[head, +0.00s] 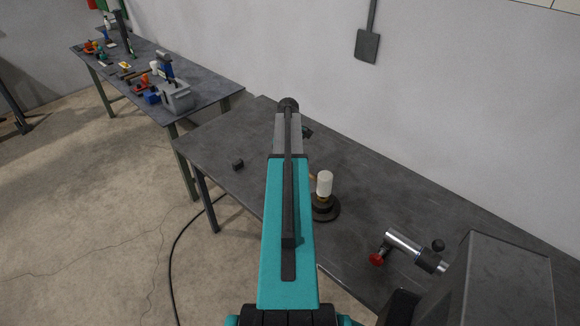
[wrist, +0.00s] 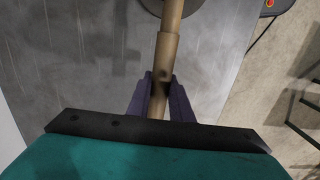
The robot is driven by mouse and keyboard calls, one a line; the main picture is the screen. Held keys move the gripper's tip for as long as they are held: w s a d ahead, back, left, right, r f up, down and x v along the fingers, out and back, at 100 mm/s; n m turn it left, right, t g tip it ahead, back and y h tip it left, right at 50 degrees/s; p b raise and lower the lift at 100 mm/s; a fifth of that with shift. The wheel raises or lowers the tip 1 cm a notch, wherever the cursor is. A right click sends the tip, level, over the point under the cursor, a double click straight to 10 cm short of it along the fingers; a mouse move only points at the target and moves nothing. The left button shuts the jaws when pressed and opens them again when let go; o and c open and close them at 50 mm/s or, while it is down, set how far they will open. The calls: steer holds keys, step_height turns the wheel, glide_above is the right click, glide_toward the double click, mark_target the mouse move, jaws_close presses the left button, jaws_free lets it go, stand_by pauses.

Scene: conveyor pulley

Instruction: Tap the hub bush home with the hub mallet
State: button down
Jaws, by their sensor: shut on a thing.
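The hub mallet's wooden handle (wrist: 165,55) runs up the wrist view between the purple fingers of my gripper (wrist: 160,82), which are shut on it. In the head view a pale cylindrical mallet head (head: 325,183) stands above the round dark hub (head: 325,211) on the bench. A brownish band, seemingly the hub bush (head: 322,200), shows just below the head. I cannot tell whether head and bush touch. In the head view my teal arm hides the gripper and most of the handle. A rounded part of the hub shows at the wrist view's top edge.
A small black block (head: 237,164) lies on the dark workbench (head: 400,208) to the left. A silver cylinder with a red knob (head: 402,242) lies to the right. A second bench (head: 205,92) with several tools stands at the back left. Bench top behind the hub is clear.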

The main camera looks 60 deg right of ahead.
steer(key=shift+r, duration=2.4)
steer(key=shift+f, duration=0.1)
